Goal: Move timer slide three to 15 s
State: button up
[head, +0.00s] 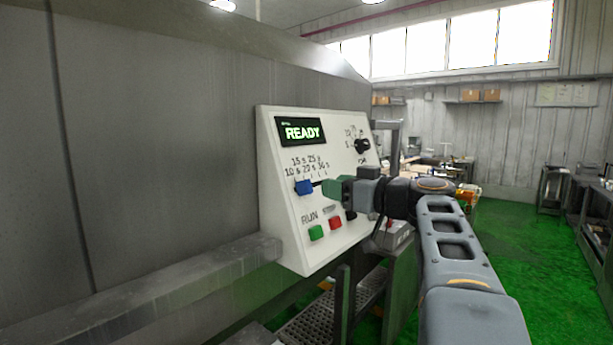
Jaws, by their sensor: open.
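The white sloped control panel (286,222) is on the side of the large grey machine. Its timer slide has a blue knob (304,187) near the left end of its scale, below the 10 s and 15 s marks. I cannot tell exactly which tick it lines up with. The scale labels (307,166) run from 10 s to 30 s in two staggered rows. My gripper (331,189) is open, in front of the panel just right of the blue knob, and looks empty. It hides the right part of the slide. Contact with the knob cannot be made out.
A display (301,131) reads READY. A black rotary knob (362,146) is at the panel's upper right. A green button (316,233) and a red button (335,223) lie below the slide, near the word RUN. A grey rail (150,287) runs along the machine's lower front.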

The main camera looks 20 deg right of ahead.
aim_at(309, 181)
jog(key=p+x, duration=0.3)
jog(key=x, duration=0.6)
jog(key=shift+s+f, duration=0.1)
grip_shut()
dwell(0.4)
